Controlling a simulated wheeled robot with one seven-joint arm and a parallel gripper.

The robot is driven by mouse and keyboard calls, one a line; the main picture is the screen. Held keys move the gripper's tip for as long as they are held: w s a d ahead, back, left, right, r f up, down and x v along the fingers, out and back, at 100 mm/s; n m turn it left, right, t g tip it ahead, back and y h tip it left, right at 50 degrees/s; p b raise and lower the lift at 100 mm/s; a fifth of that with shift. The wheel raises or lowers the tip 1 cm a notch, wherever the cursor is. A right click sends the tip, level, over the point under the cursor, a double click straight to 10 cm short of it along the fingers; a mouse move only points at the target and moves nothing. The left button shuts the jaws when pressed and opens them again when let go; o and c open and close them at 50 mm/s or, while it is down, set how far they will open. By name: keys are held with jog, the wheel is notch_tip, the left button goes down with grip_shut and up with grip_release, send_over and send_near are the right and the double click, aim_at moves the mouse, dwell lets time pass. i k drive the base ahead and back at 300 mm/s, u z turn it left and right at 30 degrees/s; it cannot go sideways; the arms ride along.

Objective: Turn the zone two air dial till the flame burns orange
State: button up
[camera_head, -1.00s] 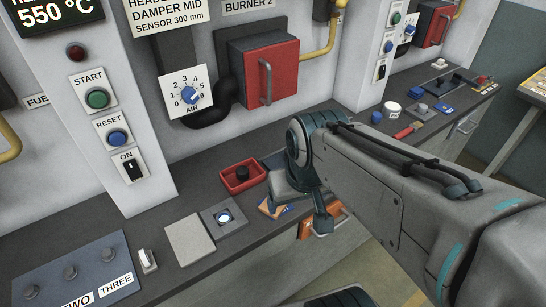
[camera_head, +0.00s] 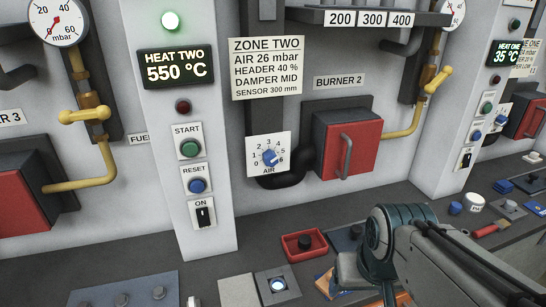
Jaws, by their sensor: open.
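The zone two air dial (camera_head: 269,158) is a blue knob on a white plate marked AIR, with numbers around it. Its pointer seems to face the right side of the scale; the exact number is hard to read. The red burner 2 box (camera_head: 347,144) is to its right, its front shut, and no flame shows. The ZONE TWO card (camera_head: 266,68) above reads AIR 26 mbar. My gripper (camera_head: 368,278) is at the lower right, over the counter, partly hidden by my arm and well apart from the dial. It holds nothing that I can see.
The HEAT TWO display (camera_head: 176,67) reads 550 °C, under a lit green lamp (camera_head: 171,20). The counter (camera_head: 215,262) carries a red tray (camera_head: 303,246) and a grey block with a bright bluish round centre (camera_head: 278,285). A black pipe (camera_head: 291,178) bends beside the dial.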

aim_at(271, 158)
jog(key=z, duration=1.15)
jog(key=k, duration=0.95)
jog(key=u, duration=1.15)
jog(key=i, duration=0.5)
